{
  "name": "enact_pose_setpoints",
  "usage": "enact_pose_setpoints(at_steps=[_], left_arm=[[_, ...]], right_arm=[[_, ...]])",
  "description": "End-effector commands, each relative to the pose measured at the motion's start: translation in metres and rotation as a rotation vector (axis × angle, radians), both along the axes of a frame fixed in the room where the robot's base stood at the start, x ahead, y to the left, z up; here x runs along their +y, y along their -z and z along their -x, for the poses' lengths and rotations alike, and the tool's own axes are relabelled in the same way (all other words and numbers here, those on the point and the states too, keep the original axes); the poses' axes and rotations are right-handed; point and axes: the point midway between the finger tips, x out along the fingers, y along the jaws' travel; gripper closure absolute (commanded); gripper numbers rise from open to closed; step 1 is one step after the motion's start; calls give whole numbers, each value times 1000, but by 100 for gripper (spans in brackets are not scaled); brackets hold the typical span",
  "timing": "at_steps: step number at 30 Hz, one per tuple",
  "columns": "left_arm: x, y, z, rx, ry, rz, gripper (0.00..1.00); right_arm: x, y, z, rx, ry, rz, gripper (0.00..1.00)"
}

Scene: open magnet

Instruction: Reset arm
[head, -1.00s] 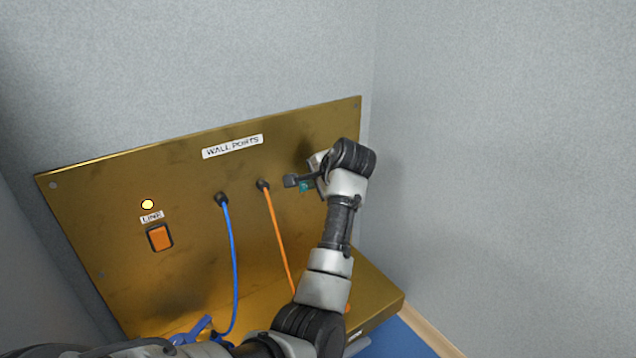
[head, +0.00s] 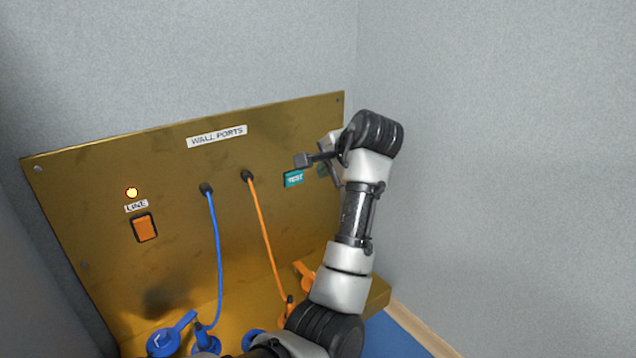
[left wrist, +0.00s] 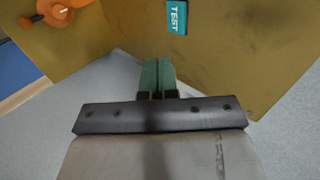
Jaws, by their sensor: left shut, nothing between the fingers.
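My left arm reaches up in the head view, and its gripper (head: 303,160) is in front of the right part of the brass panel (head: 100,235), near the teal TEST label (head: 293,179). In the left wrist view the two green fingers (left wrist: 157,78) are together with nothing between them, apart from the panel. The TEST label also shows in the left wrist view (left wrist: 176,16), beyond the fingertips. My right gripper is in neither view.
A blue cable (head: 218,255) and an orange cable (head: 262,235) hang from ports under the WALL PORTS label (head: 217,136). An orange switch (head: 145,227) sits below a lit yellow lamp (head: 131,192). Blue fittings (head: 165,340) are low left. Grey walls close in; the right side is free.

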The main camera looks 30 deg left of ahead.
Motion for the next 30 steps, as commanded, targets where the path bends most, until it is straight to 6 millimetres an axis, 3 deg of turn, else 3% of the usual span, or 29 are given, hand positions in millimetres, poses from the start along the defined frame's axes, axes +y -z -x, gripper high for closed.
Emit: enact_pose_setpoints(at_steps=[10, 22, 26, 30], left_arm=[[-8, -8, 4, 0, 0, 1, 100], [-8, -4, 4, 1, 0, 3, 100], [-6, 27, 11, -11, -5, 22, 100], [-6, 96, 33, -52, -9, 77, 100]], right_arm=[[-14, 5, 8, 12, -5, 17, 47], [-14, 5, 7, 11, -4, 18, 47], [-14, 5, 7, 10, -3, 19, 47], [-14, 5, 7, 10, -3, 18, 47]])
